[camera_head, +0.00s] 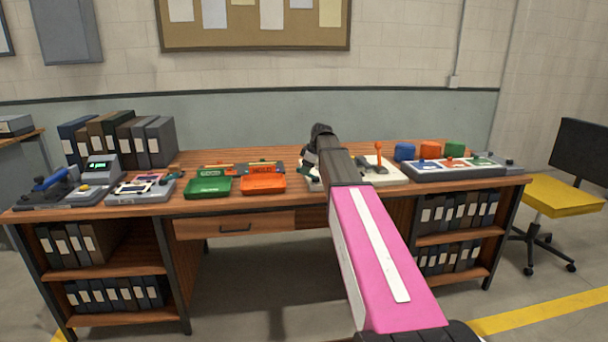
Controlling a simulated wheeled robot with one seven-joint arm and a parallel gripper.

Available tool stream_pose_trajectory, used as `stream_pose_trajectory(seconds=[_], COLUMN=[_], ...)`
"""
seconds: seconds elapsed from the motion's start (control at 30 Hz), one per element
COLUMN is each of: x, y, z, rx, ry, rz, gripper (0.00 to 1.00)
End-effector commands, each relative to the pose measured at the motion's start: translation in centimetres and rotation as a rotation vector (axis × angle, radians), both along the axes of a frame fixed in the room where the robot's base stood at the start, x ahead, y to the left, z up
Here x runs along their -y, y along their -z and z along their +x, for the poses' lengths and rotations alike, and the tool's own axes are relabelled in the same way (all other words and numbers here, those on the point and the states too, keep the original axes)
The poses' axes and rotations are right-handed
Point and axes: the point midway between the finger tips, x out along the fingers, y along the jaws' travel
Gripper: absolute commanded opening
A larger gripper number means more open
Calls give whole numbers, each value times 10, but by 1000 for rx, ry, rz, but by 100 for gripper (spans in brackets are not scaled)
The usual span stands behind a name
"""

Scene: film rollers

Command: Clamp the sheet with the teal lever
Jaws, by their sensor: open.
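My arm reaches over the desk, and my gripper (311,158) is at its far end, low above the desk's middle. The gripper is small and dark here and partly hidden by my own arm; it is open. Just right of the arm, a pale off-white base (390,174) carries an upright orange lever (379,149) and a dark grey part. Part of this base is behind my arm, and a pale edge shows on the arm's left side.
Green (208,187) and orange (263,184) trays lie left of my arm. A blue-handled device (52,181) and a grey keypad unit stand far left. A grey panel (455,170) with coloured pads is at right, blue, orange and green pieces behind it. Binders stand back left.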

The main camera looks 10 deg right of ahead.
Motion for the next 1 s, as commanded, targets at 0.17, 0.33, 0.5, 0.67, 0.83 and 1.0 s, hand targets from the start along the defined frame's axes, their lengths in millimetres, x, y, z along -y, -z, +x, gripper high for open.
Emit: stream_pose_trajectory(seconds=[0.17, 0.33, 0.5, 0.67, 0.83, 1.0], x=[-6, -9, -10, -9, -9, -9], y=[21, 30, 31, 31, 30, 30], z=[8, 10, 11, 10, 10, 11], rx=[0, 1, 1, 1, 1, 1], ry=[0, 0, 0, 0, 0, 8], rz=[0, 0, 0, 0, 0, 0], gripper=[52, 52, 52, 39, 0, 0])
